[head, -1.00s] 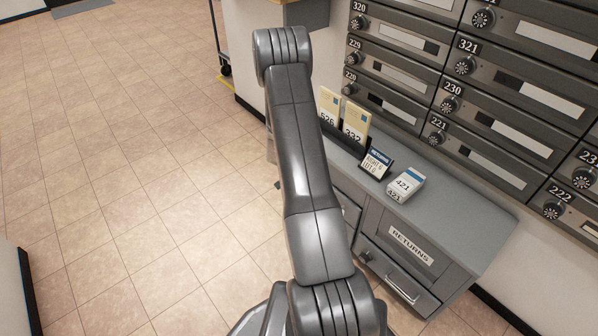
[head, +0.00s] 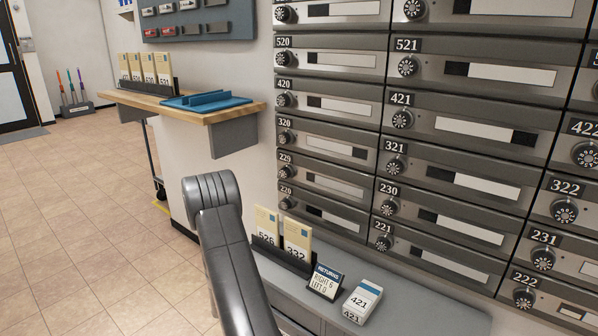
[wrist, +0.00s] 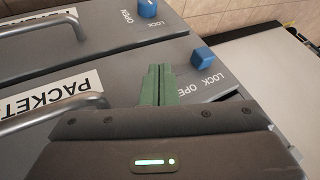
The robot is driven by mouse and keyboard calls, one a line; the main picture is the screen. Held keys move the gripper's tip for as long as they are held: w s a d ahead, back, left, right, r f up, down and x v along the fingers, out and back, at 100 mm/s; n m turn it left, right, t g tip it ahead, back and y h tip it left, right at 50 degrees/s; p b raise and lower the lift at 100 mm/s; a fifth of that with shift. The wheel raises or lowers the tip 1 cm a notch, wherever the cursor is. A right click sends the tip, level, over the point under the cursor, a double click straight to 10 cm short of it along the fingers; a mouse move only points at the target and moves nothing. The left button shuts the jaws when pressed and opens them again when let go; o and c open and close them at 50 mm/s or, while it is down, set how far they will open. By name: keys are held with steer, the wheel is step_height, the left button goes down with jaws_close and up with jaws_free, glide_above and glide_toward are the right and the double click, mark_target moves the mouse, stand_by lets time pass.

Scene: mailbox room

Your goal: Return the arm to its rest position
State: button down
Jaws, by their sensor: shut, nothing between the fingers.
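My arm (head: 235,268) rises from the bottom of the head view, in front of the grey returns cabinet. My gripper is outside the head view. In the wrist view, my gripper (wrist: 158,72) shows its two green fingers pressed together with nothing between them. I cannot tell whether the fingertips touch the drawer front.
A wall of numbered mailboxes (head: 465,125) fills the right. The cabinet top (head: 420,305) holds envelopes (head: 297,240), a returns sign (head: 325,281) and a box marked 421 (head: 362,301). A wooden shelf (head: 225,113) holds a blue tray (head: 205,101). Tiled floor (head: 75,200) lies open at left.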

steer(key=shift+p+v, duration=0.5)
steer(key=shift+v, duration=0.5)
steer(key=shift+f, duration=0.15)
